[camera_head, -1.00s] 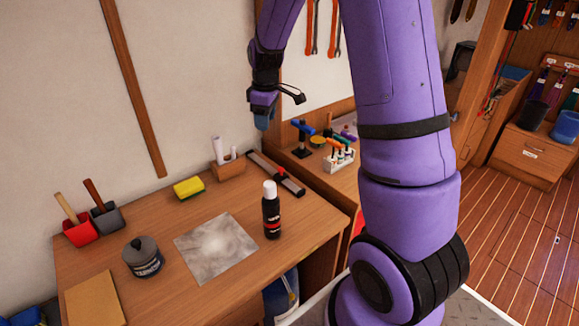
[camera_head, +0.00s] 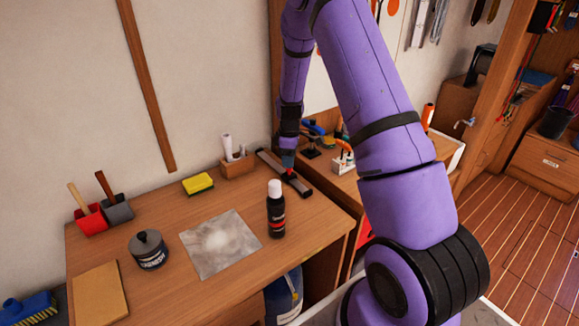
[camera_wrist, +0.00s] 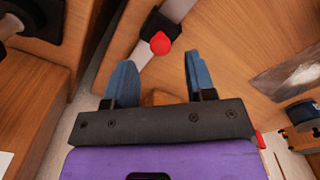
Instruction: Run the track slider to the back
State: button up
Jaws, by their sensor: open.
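The track slider is a dark carriage with a red knob on a grey rail (camera_head: 301,187) at the right back of the wooden bench. In the wrist view the red knob (camera_wrist: 160,43) stands just beyond my fingertips, roughly midway between them, with the pale rail (camera_wrist: 178,9) running under it. My gripper (camera_head: 288,158) points down over the rail, close to the knob, and partly hides the carriage in the head view. Its two blue fingers (camera_wrist: 160,66) are apart with nothing between them. I cannot tell whether they touch the knob.
A wooden holder with white rolls (camera_head: 236,166) sits left of the rail's back end. A yellow sponge (camera_head: 198,184), grey sheet (camera_head: 220,245) and dark tin (camera_head: 148,252) lie farther left. A second bench with tools adjoins at right.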

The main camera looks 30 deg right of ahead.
aim_at(289, 172)
jog(key=shift+f, duration=1.9)
jog(key=shift+c, duration=0.2)
grip_shut()
jog(key=shift+w, duration=0.15)
